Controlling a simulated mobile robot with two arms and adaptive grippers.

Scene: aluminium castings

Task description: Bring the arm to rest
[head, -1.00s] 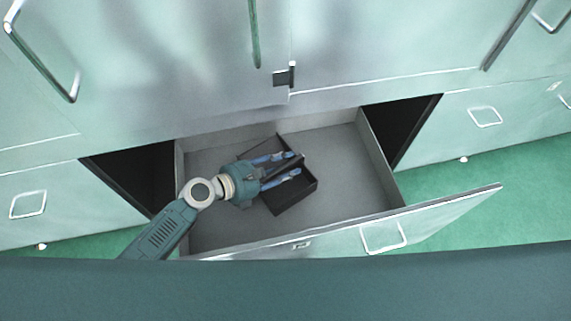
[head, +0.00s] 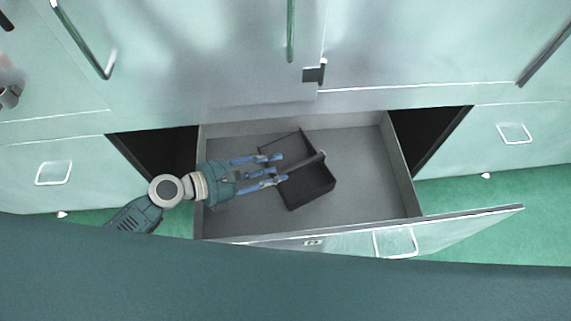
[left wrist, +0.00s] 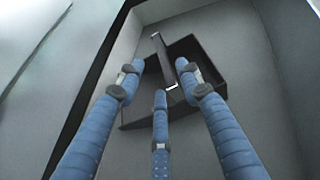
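My left gripper (head: 279,169) has several blue fingers and reaches in from the left over an open drawer (head: 370,170). The fingers are spread and hold nothing. In the left wrist view the gripper (left wrist: 160,72) also shows apart fingers, pointing at a dark open box (left wrist: 208,72). The dark box (head: 312,187) lies turned at an angle on the drawer floor, just right of the fingertips. A dark bar (head: 304,164) lies across its upper side; one fingertip overlaps its near end in the picture, and contact cannot be told. My right gripper is out of view.
The drawer's front panel (head: 460,219) has a square handle (head: 395,242). Closed cabinet doors (head: 420,50) stand behind and above, with upright handles. Dark gaps (head: 425,135) flank the drawer. The drawer's right part is clear. Green floor (head: 500,225) shows at right.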

